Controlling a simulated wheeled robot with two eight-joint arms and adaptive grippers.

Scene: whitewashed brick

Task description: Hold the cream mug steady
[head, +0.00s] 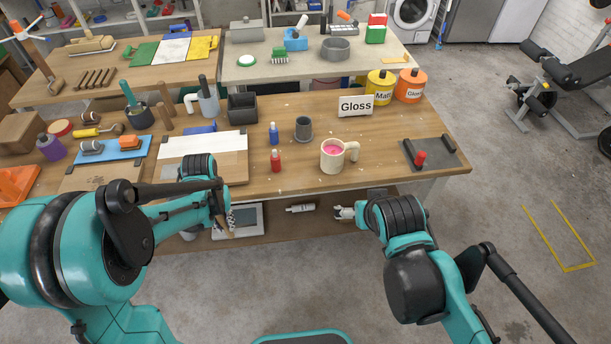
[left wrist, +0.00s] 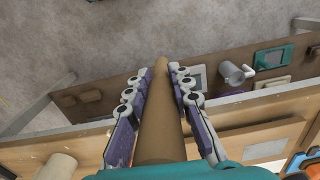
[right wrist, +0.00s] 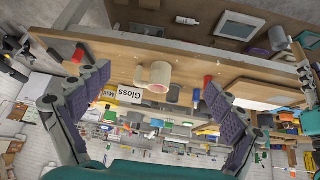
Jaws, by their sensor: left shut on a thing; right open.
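The cream mug (head: 331,158) stands upright on the wooden workbench near its front edge, with pink liquid inside and its handle to the right. It also shows in the right wrist view (right wrist: 155,79), between and beyond the fingers. My right gripper (head: 345,212) is open and empty, in front of and below the bench edge, apart from the mug. My left gripper (head: 228,217) is shut on a brown wooden stick (left wrist: 161,115), left of the mug and in front of the bench. The stick's other end is hidden by the gripper.
A grey cup (head: 303,128), a red bottle (head: 275,161) and a blue bottle (head: 274,133) stand left of the mug. The Gloss sign (head: 356,106) is behind it. A dark tray (head: 442,153) lies to the right, with clear bench between.

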